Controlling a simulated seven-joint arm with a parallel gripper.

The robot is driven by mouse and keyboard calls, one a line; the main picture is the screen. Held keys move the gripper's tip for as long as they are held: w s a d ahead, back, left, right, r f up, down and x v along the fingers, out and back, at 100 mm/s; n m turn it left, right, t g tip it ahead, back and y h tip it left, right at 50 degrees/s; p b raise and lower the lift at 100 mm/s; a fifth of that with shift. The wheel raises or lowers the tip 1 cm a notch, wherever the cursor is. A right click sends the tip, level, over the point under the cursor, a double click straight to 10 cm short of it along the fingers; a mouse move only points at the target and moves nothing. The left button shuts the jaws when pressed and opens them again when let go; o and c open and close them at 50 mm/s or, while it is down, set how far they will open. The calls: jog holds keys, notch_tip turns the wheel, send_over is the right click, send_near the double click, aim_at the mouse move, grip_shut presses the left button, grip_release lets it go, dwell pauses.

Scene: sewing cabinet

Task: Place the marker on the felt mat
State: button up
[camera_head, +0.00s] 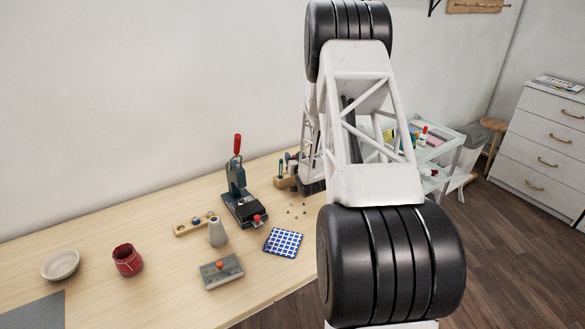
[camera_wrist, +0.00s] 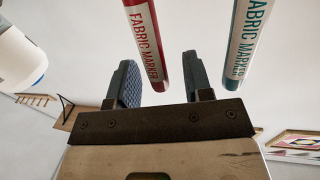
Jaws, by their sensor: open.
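In the wrist view my gripper (camera_wrist: 162,80) is open, with its two dark padded fingers apart. A red fabric marker (camera_wrist: 144,35) comes down from the top, and its lower end shows in the gap between the fingers. A teal fabric marker (camera_wrist: 248,38) is to the right, outside the right finger. I cannot tell whether a finger touches either one. In the head view my arm hides much of the area around a small wooden holder (camera_head: 286,183) at the back of the table. A plain grey mat (camera_head: 38,313), seemingly the felt mat, lies at the lower left, bare where visible.
On the light wood table (camera_head: 150,285) are a press with a red handle (camera_head: 238,190), a grey cone (camera_head: 218,233), a grey block (camera_head: 221,271), a blue checked square (camera_head: 283,243), a red cup (camera_head: 127,260) and a pale bowl (camera_head: 60,265). Free table lies between them.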

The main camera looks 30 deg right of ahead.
grip_shut()
dwell(0.5)
notch_tip(320, 180, up, 28)
dwell(0.8)
dwell(0.5)
